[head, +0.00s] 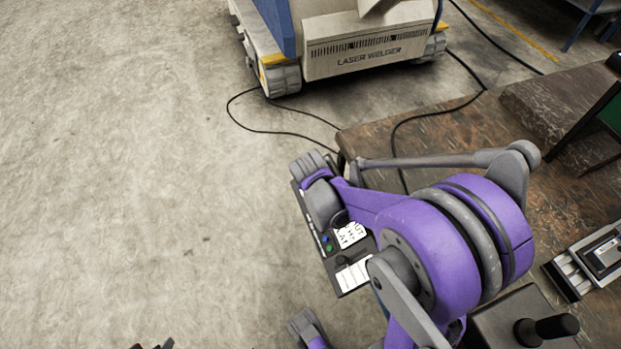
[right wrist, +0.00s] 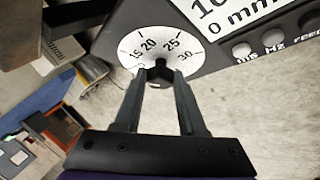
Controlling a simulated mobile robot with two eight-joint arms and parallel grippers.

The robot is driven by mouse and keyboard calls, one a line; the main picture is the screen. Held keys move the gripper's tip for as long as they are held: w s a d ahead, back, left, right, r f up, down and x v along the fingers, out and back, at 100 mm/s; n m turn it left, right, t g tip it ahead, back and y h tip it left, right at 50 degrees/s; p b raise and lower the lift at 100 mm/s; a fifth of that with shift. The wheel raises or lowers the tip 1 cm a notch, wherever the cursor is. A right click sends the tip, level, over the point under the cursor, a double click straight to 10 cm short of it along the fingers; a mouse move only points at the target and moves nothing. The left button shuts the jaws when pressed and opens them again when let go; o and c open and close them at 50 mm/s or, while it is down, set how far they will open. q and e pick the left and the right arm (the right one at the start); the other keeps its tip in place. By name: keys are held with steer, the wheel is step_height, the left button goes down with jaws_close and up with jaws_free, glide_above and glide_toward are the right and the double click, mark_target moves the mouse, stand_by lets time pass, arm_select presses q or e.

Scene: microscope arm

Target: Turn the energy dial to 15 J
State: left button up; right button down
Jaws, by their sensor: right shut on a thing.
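The energy dial (right wrist: 158,48) is a white round scale in the right wrist view, with 15, 20, 25 and 30 readable around it. Its black knob (right wrist: 158,78) sits at the lower middle of the scale. My right gripper (right wrist: 161,76) is shut on the knob, one finger on each side. I cannot tell which number the knob points to. In the head view, the black control panel (head: 352,278) is partly covered by my purple right arm, and the dial is hidden. Dark tips at the bottom edge seem to be my left gripper (head: 152,346), mostly out of frame.
A display (right wrist: 235,12) and several grey knobs (right wrist: 273,38) lie right of the dial. In the head view, the laser welder (head: 370,48) stands at the back, with cables on the floor. A brown worktop (head: 455,130) is at right. The floor at left is clear.

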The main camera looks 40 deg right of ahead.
stand_by(0.4)
steer(key=shift+c, duration=2.4)
jaws_free()
arm_select(q)
step_height(320, 180, up, 3)
steer(key=p, duration=0.3)
steer(key=shift+r, duration=0.2)
arm_select(e)
steer(key=v, duration=1)
steer(key=shift+s+r, duration=0.2)
steer(key=shift+r, duration=0.15)
steer(key=shift+a, duration=0.1)
arm_select(q)
step_height(320, 180, up, 12)
steer(key=w+p, duration=0.2)
steer(key=p, duration=0.8)
steer(key=shift+f+t, duration=0.2)
steer(key=shift+t, duration=0.1)
arm_select(e)
steer(key=s+a+r+m+t+y, duration=0.1)
steer(key=s+a+r+m+y, duration=0.2)
steer(key=s+a+r, duration=0.7)
steer(key=a+r+m, duration=0.2)
steer(key=shift+s+m+y, duration=0.15)
steer(key=shift+m+y, duration=0.25)
